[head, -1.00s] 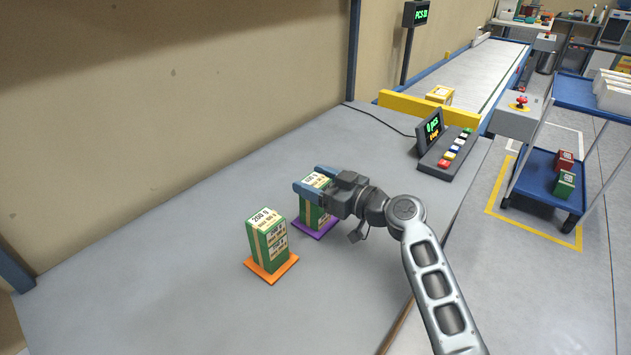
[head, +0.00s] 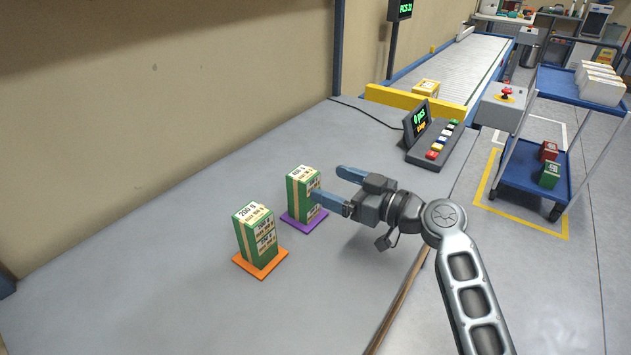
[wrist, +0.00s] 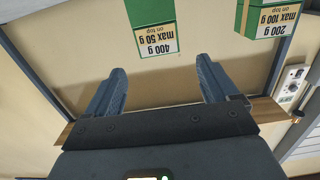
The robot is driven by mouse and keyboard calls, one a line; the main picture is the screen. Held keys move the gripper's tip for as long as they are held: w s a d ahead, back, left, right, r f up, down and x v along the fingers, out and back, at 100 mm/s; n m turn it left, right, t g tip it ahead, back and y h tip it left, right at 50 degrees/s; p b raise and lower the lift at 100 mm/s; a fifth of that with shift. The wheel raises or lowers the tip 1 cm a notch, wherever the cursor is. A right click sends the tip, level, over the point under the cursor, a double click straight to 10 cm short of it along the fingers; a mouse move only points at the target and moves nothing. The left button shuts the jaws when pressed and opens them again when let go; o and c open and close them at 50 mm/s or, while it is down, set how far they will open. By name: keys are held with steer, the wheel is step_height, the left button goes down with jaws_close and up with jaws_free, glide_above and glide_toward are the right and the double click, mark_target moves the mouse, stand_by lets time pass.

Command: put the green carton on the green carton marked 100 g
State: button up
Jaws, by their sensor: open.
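A green carton (head: 302,189) stands upright on a purple mat (head: 316,224). In the wrist view this carton (wrist: 152,28) reads 400 g, max 50 g on top, upside down. A second green carton (head: 256,236) marked 200 g, max 100 g on top, stands upright on an orange mat (head: 270,267); it shows at the wrist view's upper right (wrist: 268,20). I read no carton's own weight as 100 g. My gripper (head: 328,180) is open and empty, just right of the purple-mat carton. One finger overlaps its edge in the head view; contact is unclear.
A display with coloured buttons (head: 436,146) stands at the back of the table. A yellow barrier (head: 400,101) and a conveyor (head: 452,70) lie beyond. A blue cart (head: 505,182) holds red (head: 548,151) and green (head: 549,175) boxes at right. The table's front left is clear.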

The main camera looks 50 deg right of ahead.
steer(key=shift+s+r, duration=0.1)
steer(key=shift+s, duration=1.7)
